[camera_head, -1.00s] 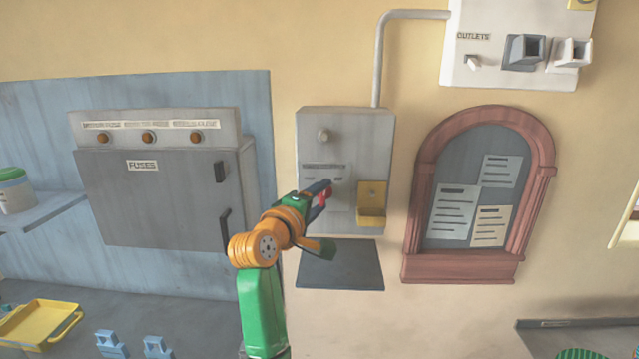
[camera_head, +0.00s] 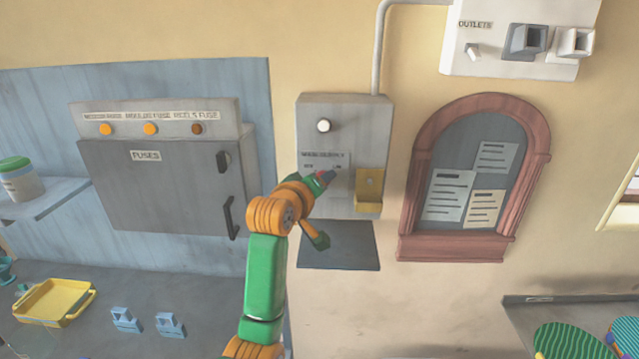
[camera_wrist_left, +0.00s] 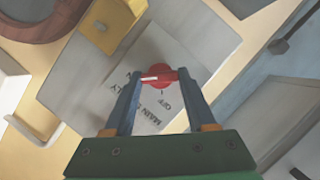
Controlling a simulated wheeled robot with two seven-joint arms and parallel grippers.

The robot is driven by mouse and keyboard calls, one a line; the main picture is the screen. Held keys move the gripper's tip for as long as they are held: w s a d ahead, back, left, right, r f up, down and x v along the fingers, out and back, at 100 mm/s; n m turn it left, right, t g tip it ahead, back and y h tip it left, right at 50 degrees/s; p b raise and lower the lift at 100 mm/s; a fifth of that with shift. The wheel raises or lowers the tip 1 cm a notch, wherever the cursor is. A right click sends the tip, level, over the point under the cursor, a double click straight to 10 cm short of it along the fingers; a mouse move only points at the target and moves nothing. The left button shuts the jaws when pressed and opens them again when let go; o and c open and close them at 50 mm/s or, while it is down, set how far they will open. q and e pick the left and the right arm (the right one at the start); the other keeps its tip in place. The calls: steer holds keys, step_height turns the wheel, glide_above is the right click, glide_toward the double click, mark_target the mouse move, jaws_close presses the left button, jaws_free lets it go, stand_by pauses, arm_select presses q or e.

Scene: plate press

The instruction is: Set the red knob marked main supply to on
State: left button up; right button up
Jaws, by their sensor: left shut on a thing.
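The main supply box (camera_head: 345,120) is a grey panel on the wall with a label reading main supply. My left gripper (camera_head: 328,177) is at the front of this box, its arm coming up from below. In the left wrist view the red knob (camera_wrist_left: 160,78) sits between the two fingertips of the left gripper (camera_wrist_left: 157,77), which are shut on it. The knob's white mark lies toward the left finger, about a quarter turn from the OFF mark. The ON word is not readable. The lamp (camera_head: 323,126) on the box is bright white. My right gripper is out of view.
A yellow holder (camera_head: 369,190) is fixed on the box right of the gripper. The fuses cabinet (camera_head: 150,185) stands left, two of its lamps bright orange and the third dull. A dark plate (camera_head: 338,246) is below the box, and a notice board (camera_head: 470,190) is right.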

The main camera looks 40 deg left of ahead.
arm_select(q)
steer(key=shift+r, duration=0.15)
steer(key=o, duration=1.4)
steer(key=shift+c, duration=0.2)
steer(key=shift+w, duration=0.1)
steer(key=b+v, duration=0.2)
steer(key=v, duration=0.5)
